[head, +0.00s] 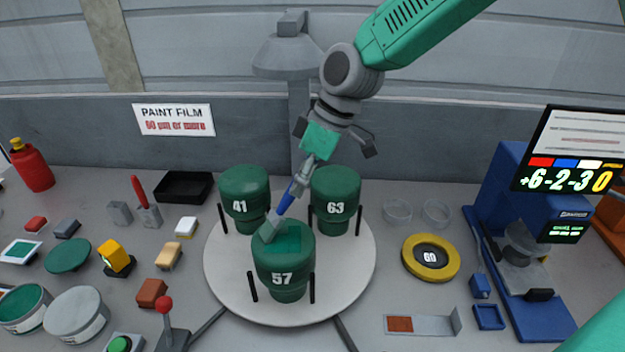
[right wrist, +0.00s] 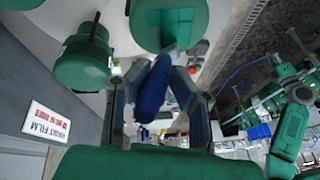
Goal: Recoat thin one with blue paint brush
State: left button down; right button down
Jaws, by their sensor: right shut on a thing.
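A round white turntable (head: 225,285) carries three dark green cylinders. The cylinder marked 57 (head: 284,265) stands at the front, 41 (head: 240,190) at the back left and 63 (head: 340,188) at the back right. A brighter green patch shows on top of 57. My right gripper (head: 306,178) is shut on the blue-handled paint brush (head: 288,196). The brush slants down left, its pale tip at the upper left edge of 57's top; touching or just above, I cannot tell. The blue handle (right wrist: 155,90) shows between the fingers in the right wrist view. My left gripper is not in view.
A red-knobbed lever (head: 165,305) and paint cans (head: 75,312) stand at the left. A yellow ring marked 60 (head: 430,258) and a blue gauge stand (head: 515,290) are at the right. A lamp (head: 287,55) stands behind the turntable. A wall sign reads PAINT FILM (head: 174,120).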

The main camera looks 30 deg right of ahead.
jog(key=shift+w+a, duration=0.2)
jog(key=shift+a, duration=0.1)
jog(key=shift+w+r+p, duration=0.15)
jog(key=shift+w+p, duration=0.25)
jog(key=shift+w, duration=0.1)
jog(key=shift+s+d, duration=1.65)
jog(key=shift+d, duration=2.5)
jog(key=w+a, duration=0.4)
jog(key=a, duration=0.3)
jog(key=shift+w+a+f, duration=0.15)
jog(key=shift+a+f, duration=0.05)
notch_tip(320, 180, up, 6)
jog(key=shift+r, duration=0.1)
